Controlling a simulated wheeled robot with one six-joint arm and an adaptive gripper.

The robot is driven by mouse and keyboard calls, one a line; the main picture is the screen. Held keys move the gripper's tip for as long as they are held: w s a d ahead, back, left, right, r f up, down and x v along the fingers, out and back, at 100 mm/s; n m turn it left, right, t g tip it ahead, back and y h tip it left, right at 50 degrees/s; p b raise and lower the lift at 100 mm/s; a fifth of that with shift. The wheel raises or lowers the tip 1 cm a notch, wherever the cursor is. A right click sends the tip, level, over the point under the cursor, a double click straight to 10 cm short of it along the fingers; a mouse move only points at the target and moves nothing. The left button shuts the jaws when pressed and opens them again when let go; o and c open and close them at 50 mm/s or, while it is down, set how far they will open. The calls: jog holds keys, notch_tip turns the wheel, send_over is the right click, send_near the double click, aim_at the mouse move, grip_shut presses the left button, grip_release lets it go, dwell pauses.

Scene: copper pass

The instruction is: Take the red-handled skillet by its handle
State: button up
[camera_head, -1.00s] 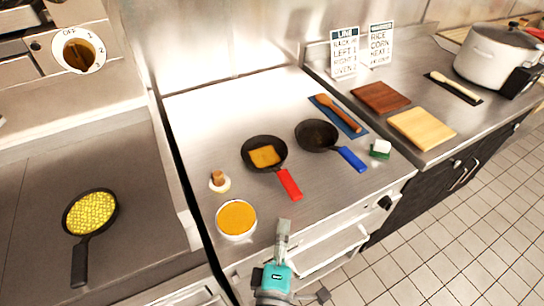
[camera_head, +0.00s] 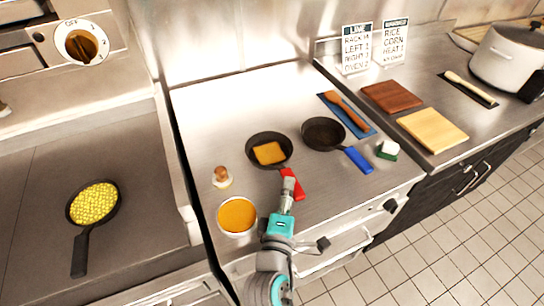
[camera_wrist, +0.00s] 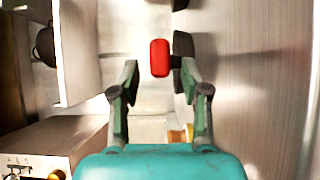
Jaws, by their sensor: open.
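The red-handled skillet (camera_head: 254,143) lies on the steel counter with a flat orange-yellow piece in it. Its red handle (camera_head: 299,192) points toward the front edge and is partly covered by my gripper (camera_head: 288,178). In the wrist view the red handle (camera_wrist: 160,57) appears in the gap between the tips of my open gripper (camera_wrist: 160,75), with space on both sides. I cannot tell how far the handle lies beyond the tips. The gripper holds nothing.
A blue-handled skillet (camera_head: 322,133) sits to the right. A bowl of orange food (camera_head: 237,216) and a small bottle (camera_head: 222,177) stand to the left. A wooden spoon (camera_head: 346,107) lies on a blue mat. A corn-filled skillet (camera_head: 93,203) is on the left surface.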

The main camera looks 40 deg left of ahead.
jog(key=shift+x, duration=1.6)
jog(key=shift+s, duration=0.1)
grip_shut()
jog(key=shift+r, duration=0.1)
